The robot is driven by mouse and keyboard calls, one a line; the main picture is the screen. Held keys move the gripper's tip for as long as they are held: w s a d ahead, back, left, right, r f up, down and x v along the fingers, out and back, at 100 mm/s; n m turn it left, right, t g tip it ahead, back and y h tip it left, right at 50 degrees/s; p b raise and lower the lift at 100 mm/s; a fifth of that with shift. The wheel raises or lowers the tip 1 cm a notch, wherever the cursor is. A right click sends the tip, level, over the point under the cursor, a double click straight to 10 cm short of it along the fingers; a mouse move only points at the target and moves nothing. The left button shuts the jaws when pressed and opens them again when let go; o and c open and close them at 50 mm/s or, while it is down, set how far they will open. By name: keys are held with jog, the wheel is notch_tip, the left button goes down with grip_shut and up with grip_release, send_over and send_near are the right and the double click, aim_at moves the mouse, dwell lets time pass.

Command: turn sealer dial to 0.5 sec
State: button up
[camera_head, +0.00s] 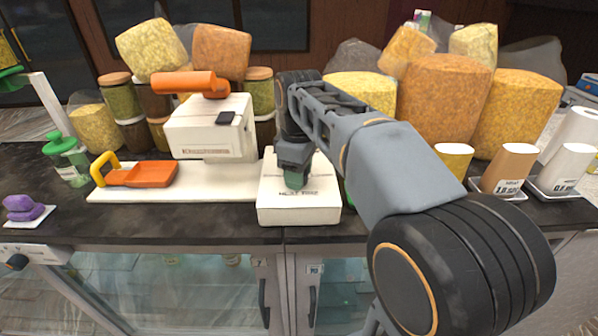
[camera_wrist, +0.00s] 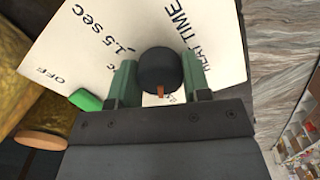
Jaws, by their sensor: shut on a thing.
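My gripper (camera_head: 295,180) reaches down onto the top of a low white box (camera_head: 300,212) at the middle of the counter. In the wrist view my gripper (camera_wrist: 159,64) has its two green fingers on either side of a round black dial (camera_wrist: 158,66), shut on it. The dial has an orange pointer mark, directed toward the bottom of that view. The white face (camera_wrist: 100,45) carries the words OFF, a label reading about 1.5 sec, and HEAT TIME. Another label beside the pointer is partly hidden by the dial and fingers. The head view hides the dial behind my gripper.
A white machine with an orange handle (camera_head: 190,82) stands left of the box, with an orange scoop-like tray (camera_head: 150,174) before it. Jars and filled bags stand behind. Paper-like cups (camera_head: 509,166) stand at the right. The dark counter's front left is mostly clear.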

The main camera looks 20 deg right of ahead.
dwell(0.4)
jog(key=o, duration=0.9)
notch_tip(320, 180, up, 14)
jog(key=shift+f+p, duration=0.1)
jog(key=shift+p, duration=0.3)
